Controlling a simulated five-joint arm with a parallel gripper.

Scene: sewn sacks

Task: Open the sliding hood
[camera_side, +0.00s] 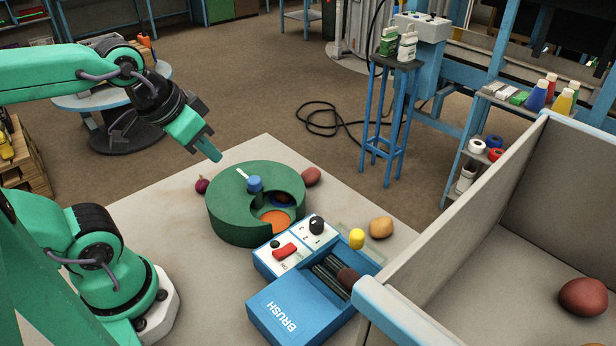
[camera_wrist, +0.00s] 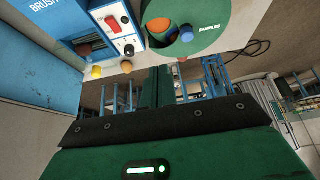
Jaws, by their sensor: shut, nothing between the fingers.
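A blue box marked BRUSH (camera_side: 300,305) stands on the table in the side view. Its blue lettered cover (camera_side: 285,315), which looks like the sliding hood, lies at the near end, and an open bay (camera_side: 330,275) beside it shows dark ribs or bristles and a brown lump. The box also shows at the top left of the wrist view (camera_wrist: 58,22). My gripper (camera_side: 216,156) is shut and empty, up in the air above and left of the green drum, well apart from the box. Its green fingers also show in the wrist view (camera_wrist: 164,76).
A green drum (camera_side: 228,213) with a blue knob (camera_side: 255,184) and a cut-out stands behind the box. A panel with a red switch (camera_side: 285,250) and black knob adjoins the bay. A yellow cylinder (camera_side: 357,238) and potato (camera_side: 381,228) sit close by. A walled bin (camera_side: 470,220) rises at right.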

